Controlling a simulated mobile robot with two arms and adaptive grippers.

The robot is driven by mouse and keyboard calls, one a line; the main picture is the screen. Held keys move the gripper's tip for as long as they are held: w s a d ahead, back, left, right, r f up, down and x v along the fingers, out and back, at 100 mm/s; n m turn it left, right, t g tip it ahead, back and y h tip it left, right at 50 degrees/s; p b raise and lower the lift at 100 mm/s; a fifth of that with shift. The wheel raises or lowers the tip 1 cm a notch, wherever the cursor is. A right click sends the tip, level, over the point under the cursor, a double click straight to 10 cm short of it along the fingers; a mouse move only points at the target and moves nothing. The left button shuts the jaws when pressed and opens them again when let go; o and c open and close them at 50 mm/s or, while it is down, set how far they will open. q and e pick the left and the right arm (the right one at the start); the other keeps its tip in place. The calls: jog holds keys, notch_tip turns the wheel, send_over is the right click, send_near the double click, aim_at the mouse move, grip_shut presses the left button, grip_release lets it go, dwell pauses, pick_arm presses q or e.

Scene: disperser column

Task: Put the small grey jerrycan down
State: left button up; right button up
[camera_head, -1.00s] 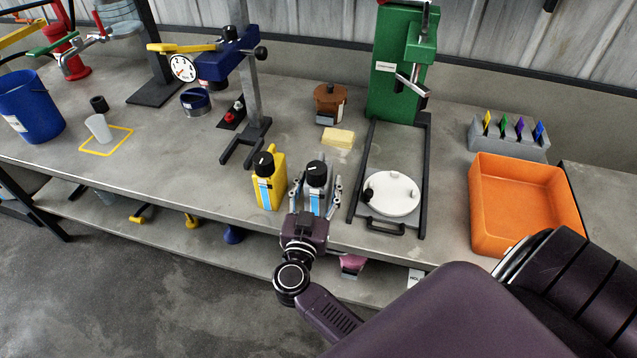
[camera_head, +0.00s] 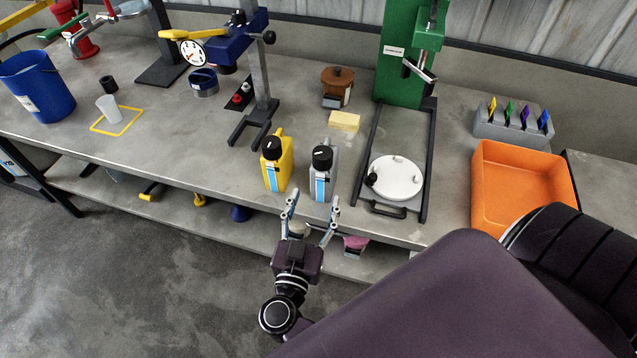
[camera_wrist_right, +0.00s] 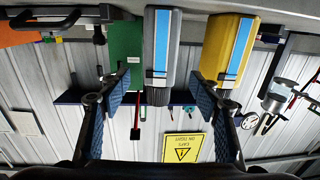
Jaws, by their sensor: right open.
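The small grey jerrycan (camera_head: 332,172), with a black cap and a blue and white label, stands upright on the bench near its front edge. It also shows in the right wrist view (camera_wrist_right: 163,28), upside down and between the fingers in the picture. My right gripper (camera_head: 313,200) is open and empty in front of the bench edge, apart from the jerrycan. Its two fingers also show in the right wrist view (camera_wrist_right: 166,95). A yellow jerrycan (camera_head: 283,165) stands just left of the grey one. My left gripper is not in view.
A green press frame (camera_head: 425,200) with a white round plate (camera_head: 397,177) stands to the right of the grey jerrycan. An orange tray (camera_head: 520,185) is farther right. A yellow sponge (camera_head: 345,121) lies behind. A blue bucket (camera_head: 38,88) stands at the far left.

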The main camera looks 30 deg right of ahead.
jog(key=shift+s+a, duration=0.3)
jog(key=w+a+f+n+t+y, duration=0.1)
jog(key=a+f+n+y, duration=0.45)
jog(key=f, duration=0.45)
jog(key=a+f+n+t+y, duration=0.2)
jog(key=a+f+n+y, duration=0.3)
jog(key=f, duration=0.4)
jog(key=s+a+f+g+y, duration=0.1)
jog(key=s+f+g+y, duration=0.1)
jog(key=s+f, duration=0.35)
jog(key=s+f+g+y, duration=0.2)
jog(key=s+f+g, duration=0.1)
jog(key=f, duration=0.5)
jog(key=s+d+f+g, duration=0.3)
jog(key=s+f, duration=0.2)
jog(key=s, duration=0.4)
jog(key=s+d+f+g+h, duration=0.1)
jog(key=s+d+f+g, duration=0.2)
jog(key=s+f, duration=0.3)
jog(key=s+d+f+g, duration=0.3)
jog(key=s+d+f, duration=0.2)
jog(key=s, duration=0.8)
jog(key=shift+d+f+n+g+h, duration=0.15)
jog(key=shift+f+n+g+h, duration=0.2)
jog(key=shift+f+n+g, duration=0.1)
